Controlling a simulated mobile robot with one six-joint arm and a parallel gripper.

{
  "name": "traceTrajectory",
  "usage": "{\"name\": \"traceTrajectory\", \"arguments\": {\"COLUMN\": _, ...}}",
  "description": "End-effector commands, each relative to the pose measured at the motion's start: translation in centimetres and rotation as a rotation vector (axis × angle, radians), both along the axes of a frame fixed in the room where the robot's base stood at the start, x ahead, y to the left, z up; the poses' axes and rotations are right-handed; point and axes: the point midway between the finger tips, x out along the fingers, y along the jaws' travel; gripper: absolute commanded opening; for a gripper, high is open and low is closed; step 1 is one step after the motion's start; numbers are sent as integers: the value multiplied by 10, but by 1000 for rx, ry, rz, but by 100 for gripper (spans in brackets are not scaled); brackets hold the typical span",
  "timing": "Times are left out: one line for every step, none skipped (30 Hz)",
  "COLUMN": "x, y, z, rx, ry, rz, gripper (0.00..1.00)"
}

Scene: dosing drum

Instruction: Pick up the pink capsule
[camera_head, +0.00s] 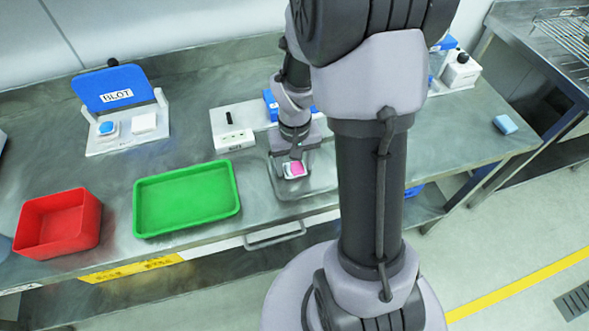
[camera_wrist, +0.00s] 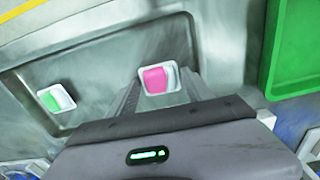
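The pink capsule (camera_head: 294,169) is a small white squarish cup with a pink face. It sits in a shallow metal tray (camera_head: 321,181) on the bench and shows near the middle of the wrist view (camera_wrist: 158,80). My gripper (camera_head: 297,154) points down right at the capsule, and its body fills the bottom of the wrist view. A similar capsule with a green face (camera_wrist: 54,101) sits to the left in the wrist view.
A green tray (camera_head: 187,231) and a red bin (camera_head: 58,224) stand to the left on the steel bench. A blue BLOT stand (camera_head: 112,88) is behind them.

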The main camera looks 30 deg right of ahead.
Motion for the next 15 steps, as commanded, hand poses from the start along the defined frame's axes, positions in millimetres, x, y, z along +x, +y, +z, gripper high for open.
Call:
{"name": "traceTrajectory", "arguments": {"x": 0, "y": 0, "z": 0, "rx": 0, "ry": 0, "rz": 0, "gripper": 47}}
{"name": "traceTrajectory", "arguments": {"x": 0, "y": 0, "z": 0, "rx": 0, "ry": 0, "rz": 0, "gripper": 41}}
{"name": "traceTrajectory", "arguments": {"x": 0, "y": 0, "z": 0, "rx": 0, "ry": 0, "rz": 0, "gripper": 34}}
{"name": "traceTrajectory", "arguments": {"x": 0, "y": 0, "z": 0, "rx": 0, "ry": 0, "rz": 0, "gripper": 28}}
{"name": "traceTrajectory", "arguments": {"x": 0, "y": 0, "z": 0, "rx": 0, "ry": 0, "rz": 0, "gripper": 22}}
{"name": "traceTrajectory", "arguments": {"x": 0, "y": 0, "z": 0, "rx": 0, "ry": 0, "rz": 0, "gripper": 14}}
{"name": "traceTrajectory", "arguments": {"x": 0, "y": 0, "z": 0, "rx": 0, "ry": 0, "rz": 0, "gripper": 8}}
{"name": "traceTrajectory", "arguments": {"x": 0, "y": 0, "z": 0, "rx": 0, "ry": 0, "rz": 0, "gripper": 7}}
{"name": "traceTrajectory", "arguments": {"x": 0, "y": 0, "z": 0, "rx": 0, "ry": 0, "rz": 0, "gripper": 7}}
{"name": "traceTrajectory", "arguments": {"x": 0, "y": 0, "z": 0, "rx": 0, "ry": 0, "rz": 0, "gripper": 7}}
{"name": "traceTrajectory", "arguments": {"x": 0, "y": 0, "z": 0, "rx": 0, "ry": 0, "rz": 0, "gripper": 7}}
{"name": "traceTrajectory", "arguments": {"x": 0, "y": 0, "z": 0, "rx": 0, "ry": 0, "rz": 0, "gripper": 7}}
{"name": "traceTrajectory", "arguments": {"x": 0, "y": 0, "z": 0, "rx": 0, "ry": 0, "rz": 0, "gripper": 7}}
{"name": "traceTrajectory", "arguments": {"x": 0, "y": 0, "z": 1, "rx": 0, "ry": 0, "rz": 0, "gripper": 7}}
{"name": "traceTrajectory", "arguments": {"x": 0, "y": 0, "z": 3, "rx": 0, "ry": 0, "rz": 0, "gripper": 7}}
